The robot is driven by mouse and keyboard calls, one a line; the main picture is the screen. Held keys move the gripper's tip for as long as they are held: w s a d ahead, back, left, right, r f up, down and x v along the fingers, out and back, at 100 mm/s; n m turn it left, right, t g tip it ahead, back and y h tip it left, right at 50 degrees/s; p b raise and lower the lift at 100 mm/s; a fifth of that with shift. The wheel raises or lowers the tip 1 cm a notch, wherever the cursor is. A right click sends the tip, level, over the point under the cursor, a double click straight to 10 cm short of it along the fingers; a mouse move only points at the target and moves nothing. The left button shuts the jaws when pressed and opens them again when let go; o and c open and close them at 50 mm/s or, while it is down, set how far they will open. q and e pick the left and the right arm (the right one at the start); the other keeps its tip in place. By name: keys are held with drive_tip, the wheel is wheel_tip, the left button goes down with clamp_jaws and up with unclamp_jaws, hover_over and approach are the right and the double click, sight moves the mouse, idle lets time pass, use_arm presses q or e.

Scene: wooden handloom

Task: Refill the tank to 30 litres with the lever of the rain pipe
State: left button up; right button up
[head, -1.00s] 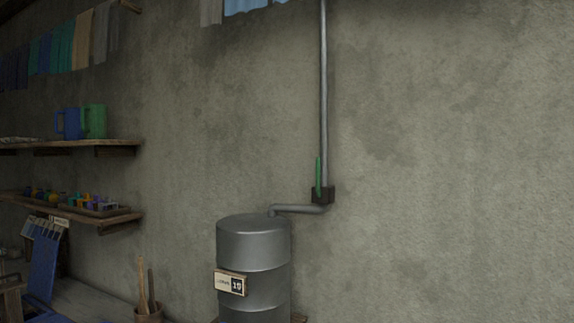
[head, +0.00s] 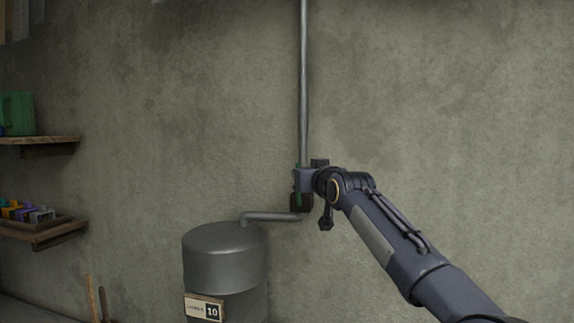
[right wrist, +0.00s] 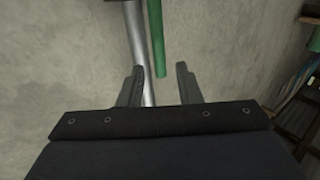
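The green lever (right wrist: 157,38) shows in the right wrist view with its end between the fingertips of my right gripper (right wrist: 159,80), and I see gaps on both sides. The right gripper is open. In the head view my right gripper (head: 306,180) is at the lever and hides most of it. The grey rain pipe (head: 304,80) runs down the wall to a dark valve block (head: 297,203). A spout (head: 270,216) leads from there to the grey tank (head: 224,262). The tank's sign (head: 204,308) reads 10. My left gripper is out of view.
Shelves stand on the left, with a green jug (head: 17,114) on the upper shelf (head: 40,140) and a tray of small coloured things (head: 28,216) on the lower one. Wooden handles (head: 97,300) stand left of the tank. The wall right of the pipe is bare.

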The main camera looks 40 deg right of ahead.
sight(298, 194)
drive_tip(key=p+x, duration=0.2)
drive_tip(key=x, duration=0.3)
clamp_jaws()
